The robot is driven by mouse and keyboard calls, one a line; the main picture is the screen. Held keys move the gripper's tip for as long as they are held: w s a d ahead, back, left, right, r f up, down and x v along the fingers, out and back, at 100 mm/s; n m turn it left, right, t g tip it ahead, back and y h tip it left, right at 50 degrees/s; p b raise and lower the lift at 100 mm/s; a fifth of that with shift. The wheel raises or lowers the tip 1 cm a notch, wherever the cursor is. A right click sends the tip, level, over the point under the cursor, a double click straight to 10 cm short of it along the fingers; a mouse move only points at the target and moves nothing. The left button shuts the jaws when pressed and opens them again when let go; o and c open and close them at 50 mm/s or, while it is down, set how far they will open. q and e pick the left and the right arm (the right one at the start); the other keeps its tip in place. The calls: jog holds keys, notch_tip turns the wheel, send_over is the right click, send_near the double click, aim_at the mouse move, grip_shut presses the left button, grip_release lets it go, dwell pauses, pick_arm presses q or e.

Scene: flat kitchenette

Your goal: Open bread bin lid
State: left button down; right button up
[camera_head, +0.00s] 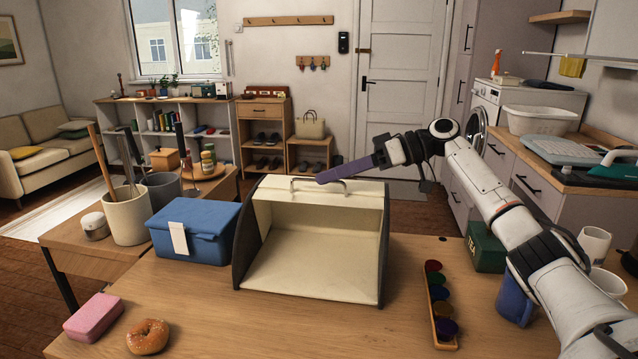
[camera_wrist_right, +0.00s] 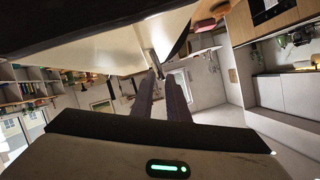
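The bread bin (camera_head: 315,262) stands on the wooden table with its cream interior facing me. Its front is open, and the cream lid (camera_head: 270,190) is up at the top with a metal handle (camera_head: 303,192) on it. My right gripper (camera_head: 322,178) reaches in from the right, its purple fingers overlapping the handle. In the right wrist view the two fingers (camera_wrist_right: 157,78) lie close together with a narrow gap, tips near the handle and the bin's pale surface. Whether they clamp the handle is unclear. My left gripper is out of view.
A blue box (camera_head: 198,232) stands left of the bin, with a utensil crock (camera_head: 126,219) beyond it. A pink box (camera_head: 93,318) and a bagel (camera_head: 148,337) lie front left. A paint tray (camera_head: 440,305), green tin (camera_head: 487,250) and blue mug (camera_head: 515,300) are right. The table's front middle is clear.

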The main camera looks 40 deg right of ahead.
jog(key=v, duration=0.7)
jog(key=shift+f+b, duration=0.1)
jog(key=shift+b, duration=0.3)
